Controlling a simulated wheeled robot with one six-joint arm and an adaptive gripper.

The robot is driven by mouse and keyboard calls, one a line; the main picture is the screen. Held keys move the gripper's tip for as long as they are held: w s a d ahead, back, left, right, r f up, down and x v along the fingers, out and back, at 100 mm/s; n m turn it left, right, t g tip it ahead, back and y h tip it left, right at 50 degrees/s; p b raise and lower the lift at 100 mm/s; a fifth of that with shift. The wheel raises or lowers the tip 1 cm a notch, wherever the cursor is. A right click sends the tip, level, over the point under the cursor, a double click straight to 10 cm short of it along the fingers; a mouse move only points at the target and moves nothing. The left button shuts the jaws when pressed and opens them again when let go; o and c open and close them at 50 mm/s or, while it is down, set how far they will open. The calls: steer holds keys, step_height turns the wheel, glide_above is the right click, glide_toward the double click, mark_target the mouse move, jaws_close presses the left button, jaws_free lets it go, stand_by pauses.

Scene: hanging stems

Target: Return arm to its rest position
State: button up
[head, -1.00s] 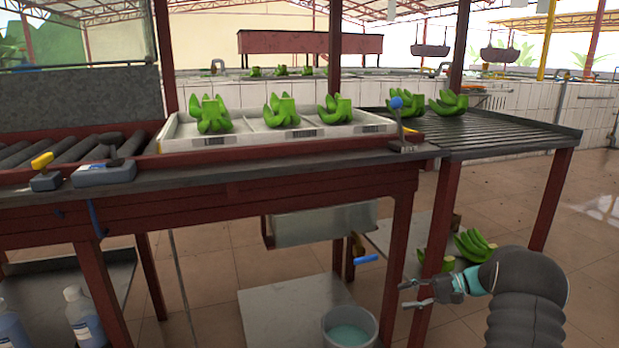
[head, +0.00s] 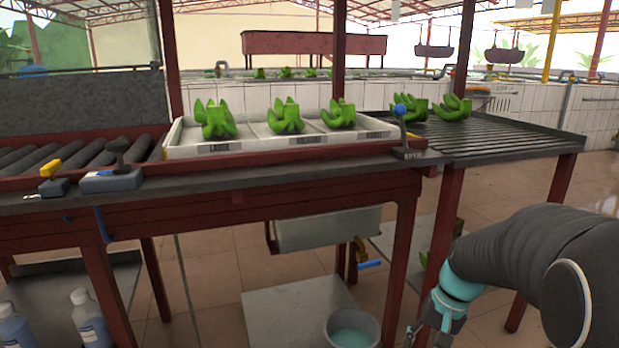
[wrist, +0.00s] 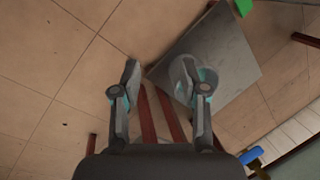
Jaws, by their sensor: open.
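My arm reaches in from the right edge in the head view, bent down toward the lower middle. My gripper (head: 424,338) is low in the head view, beside the table's front leg, and partly cut off by the bottom edge. In the wrist view my gripper (wrist: 158,75) has both fingers apart, with nothing held between them. The wrist camera looks down at the tiled floor, with red legs and a grey slab behind the fingers.
A white tray (head: 190,150) with green banana clusters stands on the red-framed table. Two more clusters lie on the slatted rack (head: 500,138) at right. A bucket (head: 350,330) stands under the table, left of my gripper. Open floor lies at far right.

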steer(key=s+a+r+n+t+h+p, duration=0.1)
steer(key=s+a+r+n+t, duration=0.1)
steer(key=s+r, duration=0.4)
steer(key=s+a+r+n+t+h+p, duration=0.1)
steer(key=s+a+r+n+t, duration=0.1)
steer(key=s+r, duration=0.4)
steer(key=shift+s+a+r+n+t+h, duration=0.4)
steer(key=shift+s+a+t, duration=0.4)
steer(key=shift+s+a, duration=0.7)
steer(key=shift+s+d, duration=0.2)
